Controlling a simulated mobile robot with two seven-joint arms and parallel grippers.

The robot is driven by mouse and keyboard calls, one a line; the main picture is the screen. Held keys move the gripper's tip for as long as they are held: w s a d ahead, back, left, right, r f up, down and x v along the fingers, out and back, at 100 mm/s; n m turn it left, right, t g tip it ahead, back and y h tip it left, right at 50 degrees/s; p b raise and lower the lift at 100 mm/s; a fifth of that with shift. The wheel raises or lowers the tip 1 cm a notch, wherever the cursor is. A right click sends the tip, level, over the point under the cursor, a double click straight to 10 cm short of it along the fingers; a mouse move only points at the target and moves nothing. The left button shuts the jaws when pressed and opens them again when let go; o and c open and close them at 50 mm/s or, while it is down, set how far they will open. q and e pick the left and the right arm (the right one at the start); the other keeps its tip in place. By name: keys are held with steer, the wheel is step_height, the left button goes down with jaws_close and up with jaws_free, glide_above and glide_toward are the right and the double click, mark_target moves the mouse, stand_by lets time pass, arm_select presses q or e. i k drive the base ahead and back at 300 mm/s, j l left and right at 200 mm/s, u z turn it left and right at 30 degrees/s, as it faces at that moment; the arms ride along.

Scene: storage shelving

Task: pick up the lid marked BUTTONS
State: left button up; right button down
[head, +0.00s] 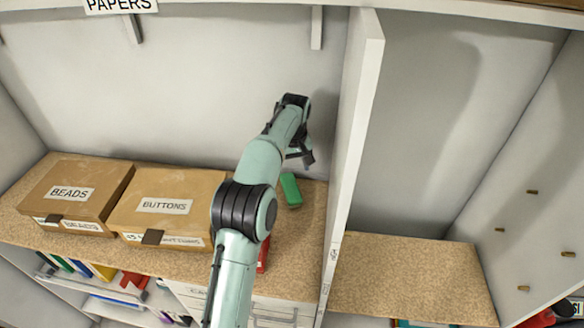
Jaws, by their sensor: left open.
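The lid marked BUTTONS (185,185) is a flat brown cardboard lid with a white label. It lies closed on a box (200,243) that has a second BUTTONS label and a dark tab at its front. My left arm hides the lid's right edge. My left gripper (304,160) is open, to the right of the lid and apart from it, above the back of the shelf near the upright divider. I see nothing between its fingers. My right gripper is not clearly in view.
A box with a lid marked BEADS (75,188) stands close on the left. A green block (290,190) lies on the shelf below my left gripper. A white divider (352,150) bounds the shelf at right. The cork shelf (410,280) beyond it is mostly bare.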

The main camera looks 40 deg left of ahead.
mark_target(156, 203)
steer(key=k+l, duration=1.1)
steer(key=k, duration=0.2)
